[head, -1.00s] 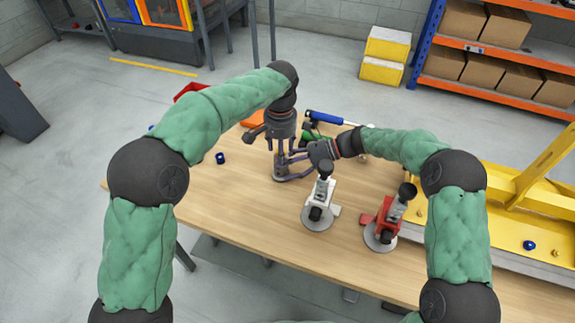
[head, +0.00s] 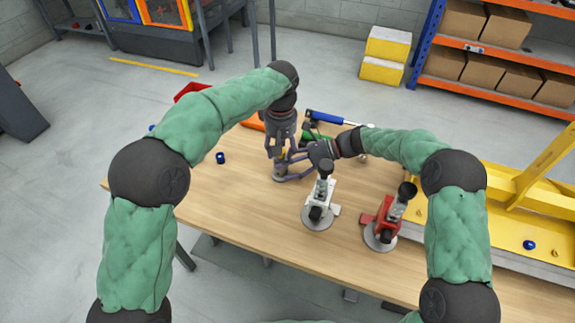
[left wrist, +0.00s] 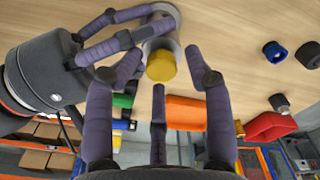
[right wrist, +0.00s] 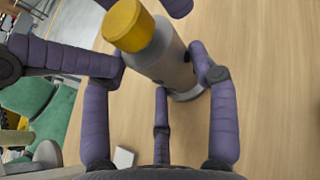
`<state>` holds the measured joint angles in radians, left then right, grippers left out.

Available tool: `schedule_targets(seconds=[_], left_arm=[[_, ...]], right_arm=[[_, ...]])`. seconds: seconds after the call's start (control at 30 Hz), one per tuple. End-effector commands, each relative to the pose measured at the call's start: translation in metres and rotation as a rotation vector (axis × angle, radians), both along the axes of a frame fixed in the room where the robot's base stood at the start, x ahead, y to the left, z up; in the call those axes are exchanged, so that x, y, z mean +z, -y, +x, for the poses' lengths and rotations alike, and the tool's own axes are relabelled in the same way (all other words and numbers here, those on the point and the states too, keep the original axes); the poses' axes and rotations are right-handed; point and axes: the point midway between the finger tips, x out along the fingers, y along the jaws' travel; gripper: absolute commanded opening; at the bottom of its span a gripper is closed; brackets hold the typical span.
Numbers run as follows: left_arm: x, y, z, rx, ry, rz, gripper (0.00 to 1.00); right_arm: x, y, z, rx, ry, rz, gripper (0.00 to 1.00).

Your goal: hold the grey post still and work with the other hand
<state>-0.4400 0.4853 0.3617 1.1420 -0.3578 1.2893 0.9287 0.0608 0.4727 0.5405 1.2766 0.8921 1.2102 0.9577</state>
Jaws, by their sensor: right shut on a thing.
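The grey post (right wrist: 172,68) stands on the wooden table with a round yellow cap (right wrist: 128,25) on top. The cap also shows in the left wrist view (left wrist: 161,66). In the head view the post is mostly hidden by my fingers. My right gripper (head: 287,168) is shut on the post from the side, with purple fingers on both sides of it in the right wrist view. My left gripper (head: 281,152) points down from above the post. Its fingers are spread around the yellow cap, with gaps visible in the left wrist view, so it looks open.
A white device (head: 318,212) and a red device (head: 380,232) on round bases stand right of the post. A blue ring (head: 220,158) lies to the left. An orange block (left wrist: 185,112) and a red bin (left wrist: 265,127) lie behind. The table's front left is clear.

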Motion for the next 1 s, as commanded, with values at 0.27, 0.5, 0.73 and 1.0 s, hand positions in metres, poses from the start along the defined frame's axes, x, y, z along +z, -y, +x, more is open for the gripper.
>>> schedule_targets(seconds=[0.27, 0.5, 0.73, 1.0], left_arm=[[-0.0007, -0.0003, -0.0004, 0.302, 0.001, -0.011, 0.51], [-0.0003, -0.0005, -0.0004, 0.578, 0.005, -0.023, 0.51], [0.0, -0.0005, -0.0003, 0.783, 0.007, -0.032, 0.51], [0.0001, -0.0005, -0.0003, 0.808, 0.007, -0.033, 0.51]], right_arm=[[-0.0016, 0.0007, 0.0005, -0.003, -0.001, -0.002, 0.01], [-0.0016, 0.0011, 0.0009, -0.004, 0.001, -0.003, 0.01], [-0.0015, 0.0014, 0.0011, -0.004, 0.001, -0.003, 0.01], [-0.0014, 0.0015, 0.0012, -0.005, 0.001, -0.003, 0.01]])
